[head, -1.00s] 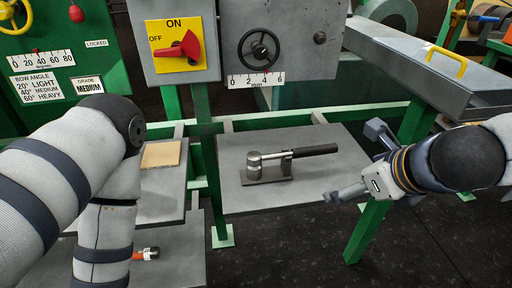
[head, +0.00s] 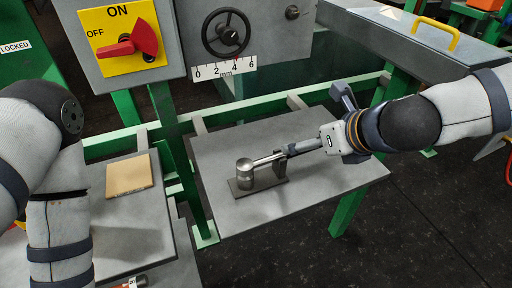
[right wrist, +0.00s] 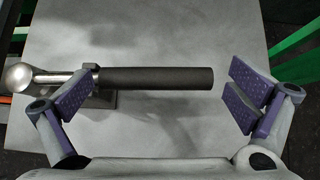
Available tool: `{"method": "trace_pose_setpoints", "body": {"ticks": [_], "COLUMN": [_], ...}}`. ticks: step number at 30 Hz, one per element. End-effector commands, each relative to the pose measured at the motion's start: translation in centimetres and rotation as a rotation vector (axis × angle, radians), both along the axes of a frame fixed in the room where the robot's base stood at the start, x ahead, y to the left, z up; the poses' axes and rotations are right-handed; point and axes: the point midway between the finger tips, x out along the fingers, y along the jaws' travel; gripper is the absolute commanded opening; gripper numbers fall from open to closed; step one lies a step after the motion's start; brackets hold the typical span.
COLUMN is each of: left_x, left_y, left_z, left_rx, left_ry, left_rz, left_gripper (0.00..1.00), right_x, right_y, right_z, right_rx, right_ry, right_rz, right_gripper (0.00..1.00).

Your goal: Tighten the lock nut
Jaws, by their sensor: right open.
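A hammer-like tool with a metal head (head: 245,172) and dark handle (right wrist: 155,77) rests in a small grey stand (head: 268,185) on the grey shelf (head: 225,145). My right gripper (right wrist: 160,96) is open over the handle. Its two fingers stand apart along the handle's length, one near the stand and one beyond the handle's free end. I cannot tell whether either finger touches it. A small dark round fitting (head: 292,12) sits on the grey panel; I cannot tell whether it is the lock nut.
A black handwheel (head: 227,33) sits above a millimetre scale (head: 224,68). A red switch (head: 130,40) is on a yellow plate. A tan block (head: 129,174) lies on the left shelf (head: 140,240). Green frame legs surround the shelves. A grey trough with a yellow handle (head: 436,36) is at right.

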Motion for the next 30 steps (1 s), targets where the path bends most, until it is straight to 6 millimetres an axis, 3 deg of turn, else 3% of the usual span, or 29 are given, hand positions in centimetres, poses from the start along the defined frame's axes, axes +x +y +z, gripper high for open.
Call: {"method": "trace_pose_setpoints", "body": {"ticks": [8,15,16,25,30], "left_x": [-0.2,-0.1,-0.1,-0.1,-0.1], "left_y": [0.0,0.0,0.0,0.0,0.0], "left_z": [0.0,0.0,0.0,0.0,0.0], "left_rx": [0.001,0.000,0.000,0.000,0.001], "left_ry": [0.005,0.004,0.004,0.004,0.003], "left_rz": [0.000,0.000,0.000,0.000,0.000], "left_gripper": [0.53,0.53,0.53,0.53,0.53], "right_x": [-0.1,-0.1,0.0,0.0,-0.3], "right_y": [-0.1,-0.1,-0.1,0.1,1.1], "right_z": [-0.7,-0.7,-0.6,0.0,3.0], "right_rx": [-0.001,-0.001,0.000,0.000,0.000], "right_ry": [0.002,0.002,0.000,-0.002,-0.008], "right_rz": [-0.001,-0.001,-0.001,0.001,0.007], "right_gripper": [1.00,0.48,0.45,0.45,0.45]}}
